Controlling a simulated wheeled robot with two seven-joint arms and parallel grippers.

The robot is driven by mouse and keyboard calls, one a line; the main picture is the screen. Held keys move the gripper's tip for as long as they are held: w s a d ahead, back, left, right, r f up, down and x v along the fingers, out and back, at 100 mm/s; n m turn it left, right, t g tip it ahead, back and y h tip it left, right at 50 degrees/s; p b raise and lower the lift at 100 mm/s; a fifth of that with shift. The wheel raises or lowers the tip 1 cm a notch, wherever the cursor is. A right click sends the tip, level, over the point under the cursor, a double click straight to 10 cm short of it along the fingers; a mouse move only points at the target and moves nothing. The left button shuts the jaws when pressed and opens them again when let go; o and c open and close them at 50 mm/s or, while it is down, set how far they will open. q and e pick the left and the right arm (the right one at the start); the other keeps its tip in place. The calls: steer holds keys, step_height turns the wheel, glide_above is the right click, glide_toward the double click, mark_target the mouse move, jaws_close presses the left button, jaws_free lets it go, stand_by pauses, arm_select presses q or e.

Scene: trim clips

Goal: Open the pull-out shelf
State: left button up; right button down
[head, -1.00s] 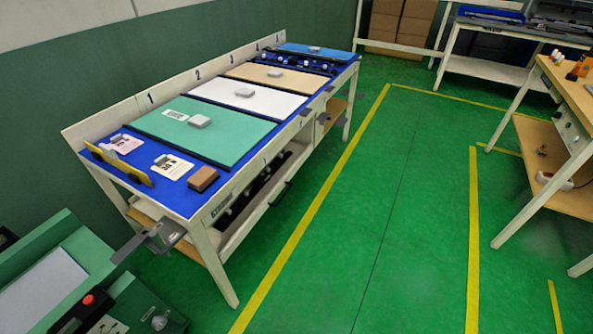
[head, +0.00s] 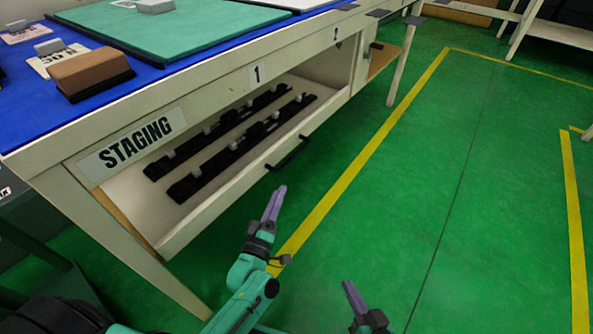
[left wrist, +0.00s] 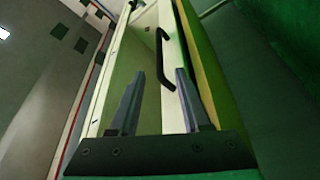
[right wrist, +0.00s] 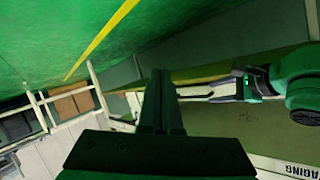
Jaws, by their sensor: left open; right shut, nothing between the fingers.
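The pull-out shelf (head: 225,195) sits under the staging table, a pale tray with a low front wall. Its black bar handle (head: 288,153) is on that front wall. My left gripper (head: 275,192) is open and empty just in front of and below the handle, apart from it. In the left wrist view the handle (left wrist: 161,62) shows between and beyond the open fingertips (left wrist: 159,74). My right gripper (head: 349,289) is shut and empty, low over the floor to the right; its closed fingers (right wrist: 160,75) show in the right wrist view.
Black strips with grey clips (head: 240,140) lie in the shelf. The tabletop (head: 30,100) above holds a brown block (head: 90,72), cards and a teal panel (head: 180,35). A table leg (head: 130,245) stands left of the shelf. The green floor (head: 420,170) to the right is clear.

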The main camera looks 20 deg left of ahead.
mark_target(293, 156)
arm_select(q)
steer(key=b+x, duration=0.3)
steer(key=x, duration=1)
steer(key=shift+w+r, duration=0.15)
steer(key=shift+w, duration=0.2)
jaws_close()
arm_select(e)
steer(key=w+r+t, duration=0.5)
steer(key=w+r, duration=0.4)
steer(key=shift+d+r+y, duration=0.3)
